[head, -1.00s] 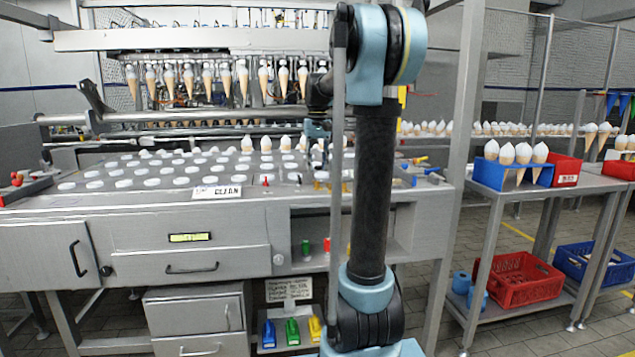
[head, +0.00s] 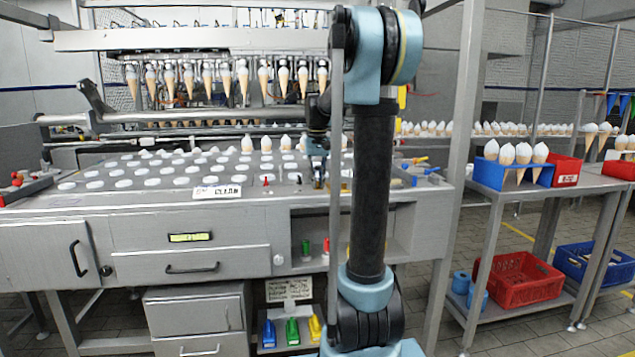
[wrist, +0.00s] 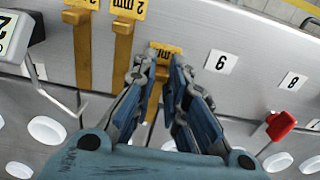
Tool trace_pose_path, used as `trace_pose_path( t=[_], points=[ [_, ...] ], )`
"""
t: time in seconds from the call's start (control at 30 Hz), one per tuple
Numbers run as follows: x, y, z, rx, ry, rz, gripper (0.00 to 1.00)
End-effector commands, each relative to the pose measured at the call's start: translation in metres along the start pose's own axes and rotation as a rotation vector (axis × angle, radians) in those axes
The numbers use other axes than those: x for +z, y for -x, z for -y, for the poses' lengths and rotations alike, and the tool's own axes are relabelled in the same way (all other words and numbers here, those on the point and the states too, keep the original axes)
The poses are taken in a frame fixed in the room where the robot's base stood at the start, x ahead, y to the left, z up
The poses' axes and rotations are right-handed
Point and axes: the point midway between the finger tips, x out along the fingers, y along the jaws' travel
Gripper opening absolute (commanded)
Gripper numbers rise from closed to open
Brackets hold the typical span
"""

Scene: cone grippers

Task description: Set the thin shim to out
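In the wrist view, two yellow shims, a left one (wrist: 83,50) and one beside it (wrist: 122,50), show labels that seem to read 2 mm. A third yellow shim (wrist: 163,47) sits to their right, its label partly covered and unreadable. I cannot tell which shim is the thin one. My gripper (wrist: 163,66) has its narrowly spaced fingertips on either side of the third shim, just below its label. Whether they press on it is unclear. In the head view my gripper (head: 318,186) is low at the machine's front deck, small and partly behind my arm.
Plates marked 6 (wrist: 220,61) and 8 (wrist: 293,81) and a red-knobbed lever (wrist: 280,124) lie to the right. A sign (wrist: 15,33) and a bent metal wire (wrist: 50,95) are at the left. White discs fill the deck. A CLEAN sign (head: 217,191) stands at its front edge.

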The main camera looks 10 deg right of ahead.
Motion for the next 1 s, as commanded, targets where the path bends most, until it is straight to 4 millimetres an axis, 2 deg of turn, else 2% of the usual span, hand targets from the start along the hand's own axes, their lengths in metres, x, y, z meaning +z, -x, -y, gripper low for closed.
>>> trace_pose_path(
  t=[0.27,0.7,0.97,1.0],
  points=[
    [0.003,0.0,0.0,0.0,0.0,0.0,0.0],
    [0.044,0.0,0.0,0.0,0.0,0.001,0.0],
    [0.047,0.0,0.0,0.0,0.0,0.005,0.0],
    [0.047,0.0,0.0,0.0,0.0,0.005,0.17]
  ],
)
